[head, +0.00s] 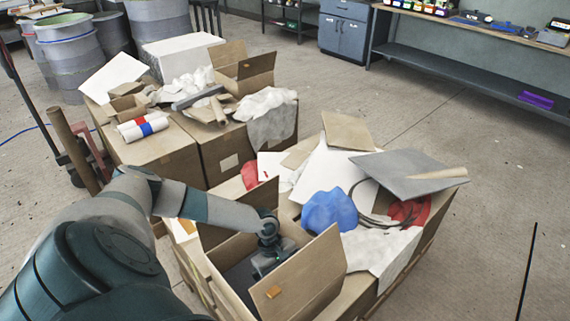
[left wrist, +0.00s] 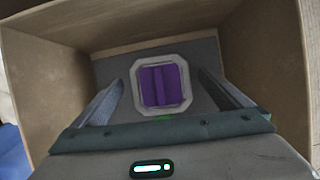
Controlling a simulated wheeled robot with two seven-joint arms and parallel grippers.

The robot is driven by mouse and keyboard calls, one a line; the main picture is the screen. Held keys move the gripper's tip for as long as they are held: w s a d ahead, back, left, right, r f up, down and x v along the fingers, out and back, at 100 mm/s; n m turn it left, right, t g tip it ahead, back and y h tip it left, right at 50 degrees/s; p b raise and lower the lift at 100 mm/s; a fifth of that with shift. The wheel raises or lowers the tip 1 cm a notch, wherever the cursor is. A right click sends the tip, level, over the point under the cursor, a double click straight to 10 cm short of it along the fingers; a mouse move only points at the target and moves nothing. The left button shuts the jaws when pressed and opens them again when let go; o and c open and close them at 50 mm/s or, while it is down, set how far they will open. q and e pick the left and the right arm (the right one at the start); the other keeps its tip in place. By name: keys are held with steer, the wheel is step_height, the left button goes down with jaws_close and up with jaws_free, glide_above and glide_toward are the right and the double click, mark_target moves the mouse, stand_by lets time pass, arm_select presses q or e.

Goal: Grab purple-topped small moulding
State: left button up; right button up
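The purple-topped small moulding (left wrist: 162,87) shows in the left wrist view. It has a purple top with a ridge, set in a pale frame with cut corners, and lies at the bottom of an open cardboard box. My left gripper (left wrist: 164,92) is inside the box, with its two fingers apart on either side of the moulding. No contact between fingers and moulding is visible. In the head view my left gripper (head: 266,260) reaches down into the box, and the moulding is hidden there. My right gripper is in neither view.
The box (head: 310,282) has raised flaps and walls close around my left gripper. Beside it lie a blue bag (head: 329,210), a grey panel (head: 400,172) and white sheets. More boxes and scrap stand behind. The floor to the right is open.

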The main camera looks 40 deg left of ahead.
arm_select(q)
steer(key=c, duration=1.5)
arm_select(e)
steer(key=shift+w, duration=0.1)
arm_select(q)
steer(key=shift+r, duration=0.15)
steer(key=shift+c, duration=0.2)
